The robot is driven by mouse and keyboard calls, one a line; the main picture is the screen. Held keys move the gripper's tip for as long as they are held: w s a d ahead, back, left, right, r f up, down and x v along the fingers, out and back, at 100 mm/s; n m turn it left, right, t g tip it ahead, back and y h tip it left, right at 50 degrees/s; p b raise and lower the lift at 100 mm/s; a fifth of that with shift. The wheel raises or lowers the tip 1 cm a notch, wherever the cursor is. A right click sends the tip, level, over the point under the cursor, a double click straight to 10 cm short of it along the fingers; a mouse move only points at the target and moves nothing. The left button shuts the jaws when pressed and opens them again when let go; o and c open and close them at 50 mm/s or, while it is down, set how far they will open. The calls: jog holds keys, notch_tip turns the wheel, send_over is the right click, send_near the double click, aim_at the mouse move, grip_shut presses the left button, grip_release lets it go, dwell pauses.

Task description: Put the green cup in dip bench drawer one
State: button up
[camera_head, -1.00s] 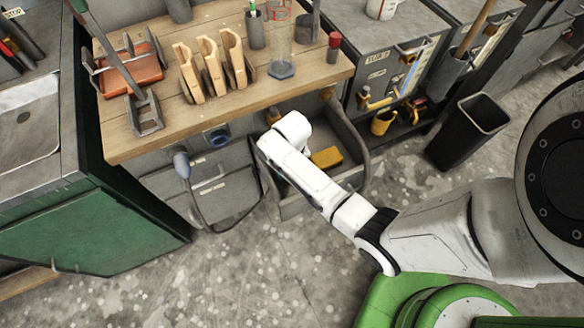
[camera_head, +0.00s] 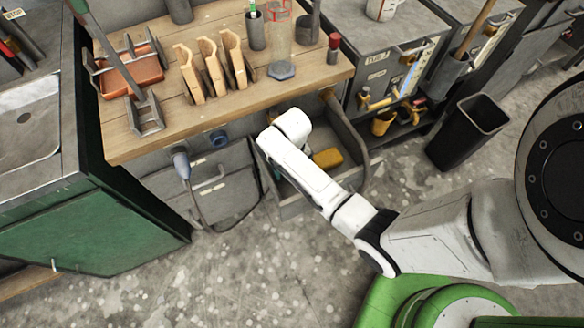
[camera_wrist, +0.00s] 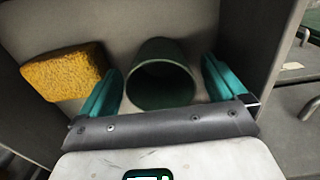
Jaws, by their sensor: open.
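The green cup (camera_wrist: 160,92) lies inside an open drawer (camera_wrist: 205,18) in the wrist view, with its round mouth facing the camera. My gripper (camera_wrist: 162,68) is open, with one teal finger on each side of the cup and a gap showing beside it. In the head view my arm reaches down into the open drawer (camera_head: 352,140) under the wooden-topped bench (camera_head: 130,145). There my wrist hides the cup and most of the gripper. I cannot read a number on the drawer.
A yellow sponge (camera_wrist: 65,72) lies in the drawer left of the cup; it also shows in the head view (camera_head: 327,158). Wooden clamps, an orange tray (camera_head: 130,75) and a glass cylinder (camera_head: 281,50) stand on the bench. A black bin (camera_head: 468,130) stands at right. Floor in front is clear.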

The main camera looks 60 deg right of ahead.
notch_tip(320, 180, up, 10)
jog(key=p, duration=0.1)
jog(key=s+a+r+n, duration=0.1)
jog(key=s+a+n, duration=0.25)
jog(key=a, duration=0.65)
jog(key=s+a+r+n+t, duration=0.1)
jog(key=s+r+n, duration=0.2)
jog(key=s, duration=0.7)
jog(key=shift+s+a+r, duration=0.15)
jog(key=shift+r, duration=0.6)
